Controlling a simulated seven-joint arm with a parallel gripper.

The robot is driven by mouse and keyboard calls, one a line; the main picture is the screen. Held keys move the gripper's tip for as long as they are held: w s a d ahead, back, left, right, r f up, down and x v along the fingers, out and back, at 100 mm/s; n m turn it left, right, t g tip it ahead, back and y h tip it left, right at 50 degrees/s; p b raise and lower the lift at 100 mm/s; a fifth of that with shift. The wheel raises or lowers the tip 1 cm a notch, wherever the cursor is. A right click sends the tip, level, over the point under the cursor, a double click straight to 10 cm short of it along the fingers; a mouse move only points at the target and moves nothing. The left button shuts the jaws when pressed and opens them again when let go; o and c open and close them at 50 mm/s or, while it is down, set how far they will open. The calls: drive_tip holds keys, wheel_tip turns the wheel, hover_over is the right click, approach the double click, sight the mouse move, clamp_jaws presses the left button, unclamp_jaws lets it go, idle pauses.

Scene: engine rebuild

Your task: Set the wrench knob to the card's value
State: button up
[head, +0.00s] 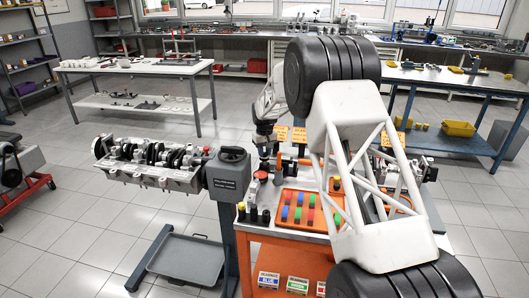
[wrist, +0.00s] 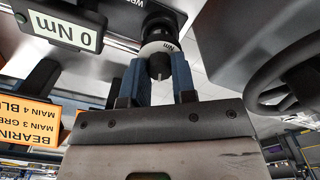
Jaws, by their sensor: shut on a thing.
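In the wrist view my gripper (wrist: 158,82) has its two blue fingers shut on a dark round knob (wrist: 158,66). The knob has a grey collar marked "Nm" and sits below a dark part with a partly cut-off label. A display (wrist: 62,30) to its left reads "0 Nm" upside down. An orange card (wrist: 28,125) at the left edge shows upside-down bearing lines, "MAIN 4 BLU" and "MAIN 3 GRE", cut off; no torque value is readable on it. In the head view my gripper (head: 265,143) is small and dark above the orange bench; the knob cannot be made out there.
The orange bench (head: 262,232) carries an orange tray (head: 289,222) of coloured pieces and several small upright items. Orange cards (head: 282,133) stand behind. An engine block (head: 150,178) on a stand is at left. My arm hides the bench's right part.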

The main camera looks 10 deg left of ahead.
sight(265, 152)
drive_tip(key=o, duration=0.9)
drive_tip(key=shift+o, duration=0.2)
drive_tip(key=shift+r, duration=0.1)
drive_tip(key=shift+r, duration=3.8)
